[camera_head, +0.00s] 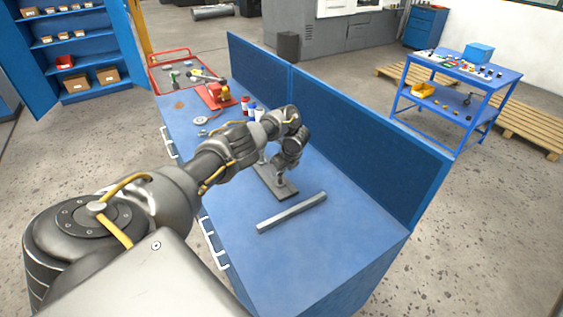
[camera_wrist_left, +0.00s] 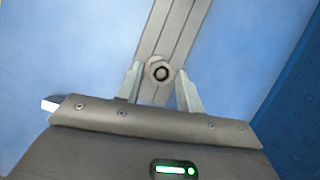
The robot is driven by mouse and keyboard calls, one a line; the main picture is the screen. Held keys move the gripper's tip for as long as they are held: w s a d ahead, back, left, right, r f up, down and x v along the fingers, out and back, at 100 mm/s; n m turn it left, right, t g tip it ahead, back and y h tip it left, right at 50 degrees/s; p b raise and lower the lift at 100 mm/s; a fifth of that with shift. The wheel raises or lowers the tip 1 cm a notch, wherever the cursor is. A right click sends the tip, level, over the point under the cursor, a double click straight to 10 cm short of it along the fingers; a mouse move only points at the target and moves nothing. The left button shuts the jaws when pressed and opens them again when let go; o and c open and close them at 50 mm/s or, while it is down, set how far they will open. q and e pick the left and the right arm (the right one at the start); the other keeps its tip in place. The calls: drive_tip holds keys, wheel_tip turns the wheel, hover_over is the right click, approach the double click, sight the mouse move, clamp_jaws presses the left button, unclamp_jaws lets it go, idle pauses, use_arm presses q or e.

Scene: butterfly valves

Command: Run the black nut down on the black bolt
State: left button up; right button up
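The nut looks grey rather than black. My left gripper (camera_wrist_left: 160,68) has its two fingers apart, one on each side of the nut, with a small gap showing on both sides. In the head view the left gripper (camera_head: 284,168) points down at a grey base plate (camera_head: 285,192) on the blue bench. The nut and bolt cannot be made out there behind the gripper. My right gripper is not in view.
A loose grey bar (camera_head: 291,212) lies on the bench in front of the plate. A blue panel (camera_head: 360,135) borders the bench's far side. Bottles (camera_head: 252,112) and a red vise-like tool (camera_head: 217,95) stand farther back. The bench's near right end (camera_head: 330,245) is clear.

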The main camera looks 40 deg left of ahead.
use_arm(q)
clamp_jaws()
drive_tip(key=shift+a+m+t, duration=0.1)
drive_tip(key=shift+m+t, duration=0.4)
drive_tip(key=shift+m, duration=0.6)
drive_tip(key=shift+f+m+t+b, duration=0.15)
drive_tip(key=shift+m+t+b, duration=0.2)
drive_tip(key=shift+m, duration=0.45)
drive_tip(key=m+h+b, duration=0.1)
drive_tip(key=m+b, duration=0.3)
drive_tip(key=m, duration=0.1)
drive_tip(key=m+t+h+b, duration=0.1)
drive_tip(key=m+h+b, duration=0.1)
drive_tip(key=m+b, duration=0.3)
drive_tip(key=a+m+t+h+b, duration=0.1)
drive_tip(key=m+h+b, duration=0.1)
drive_tip(key=m+b, duration=0.2)
drive_tip(key=shift+m+t, duration=0.25)
drive_tip(key=shift+m, duration=0.15)
drive_tip(key=m+h+b, duration=0.1)
drive_tip(key=m, duration=0.1)
drive_tip(key=shift+r+m, duration=0.2)
drive_tip(key=shift+m, duration=0.2)
drive_tip(key=m+h, duration=0.1)
drive_tip(key=m, duration=0.1)
drive_tip(key=shift+s+m+g, duration=0.1)
drive_tip(key=shift+m+g, duration=0.2)
drive_tip(key=shift+g, duration=0.1)
drive_tip(key=shift+a, duration=0.1)
